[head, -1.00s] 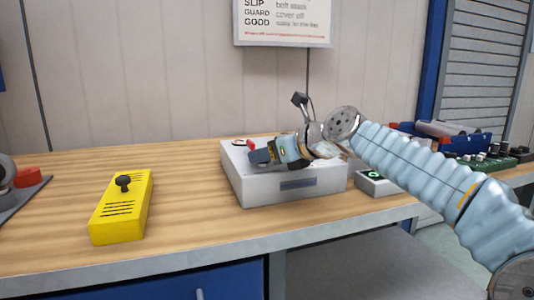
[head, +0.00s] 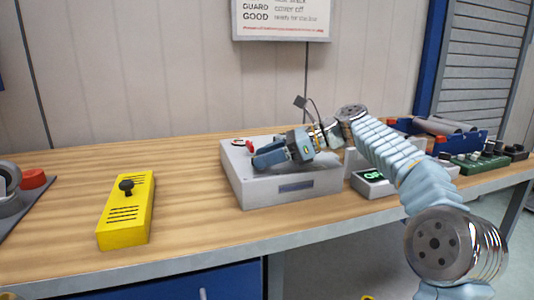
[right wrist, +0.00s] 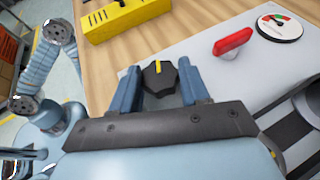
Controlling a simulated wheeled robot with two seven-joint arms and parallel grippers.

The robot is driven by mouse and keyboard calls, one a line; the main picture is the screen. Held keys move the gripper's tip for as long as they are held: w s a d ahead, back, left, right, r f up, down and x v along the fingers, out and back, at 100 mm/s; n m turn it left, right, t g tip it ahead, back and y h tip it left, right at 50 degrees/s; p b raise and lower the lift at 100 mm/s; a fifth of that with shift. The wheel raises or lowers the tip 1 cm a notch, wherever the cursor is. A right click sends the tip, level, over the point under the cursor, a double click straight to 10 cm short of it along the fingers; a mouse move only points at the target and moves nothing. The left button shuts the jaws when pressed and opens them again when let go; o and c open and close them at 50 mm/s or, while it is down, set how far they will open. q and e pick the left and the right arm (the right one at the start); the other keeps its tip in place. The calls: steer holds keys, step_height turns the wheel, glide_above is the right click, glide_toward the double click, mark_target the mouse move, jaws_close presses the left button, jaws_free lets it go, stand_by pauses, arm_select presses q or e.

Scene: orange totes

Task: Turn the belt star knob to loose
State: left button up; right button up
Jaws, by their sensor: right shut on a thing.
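The belt star knob (right wrist: 158,78) is black with a yellow stripe and shows in the right wrist view, on top of the pale grey machine box (head: 310,188). My right gripper (right wrist: 160,86) has its two blue fingers on either side of the knob and is shut on it. In the head view my right gripper (head: 268,157) reaches over the box from the right and hides the knob. The yellow stripe points roughly away from the palm. My left gripper is not in view.
On the box are a red handle (right wrist: 232,41) and a round gauge (right wrist: 280,27). A yellow box with a black knob (head: 126,222) stands left on the wooden bench. Bare bench lies between the boxes.

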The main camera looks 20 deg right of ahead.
steer(key=shift+w+n+g, duration=0.1)
steer(key=shift+n+g, duration=0.6)
steer(key=shift+g, duration=0.1)
steer(key=o, duration=1)
steer(key=shift+o, duration=0.2)
steer(key=shift+d, duration=0.1)
steer(key=shift+y, duration=0.3)
steer(key=v, duration=0.6)
steer(key=shift+w+r, duration=0.1)
steer(key=shift+r, duration=0.05)
steer(key=shift+d+r, duration=0.1)
steer(key=shift+d, duration=0.45)
steer(key=shift+s, duration=0.25)
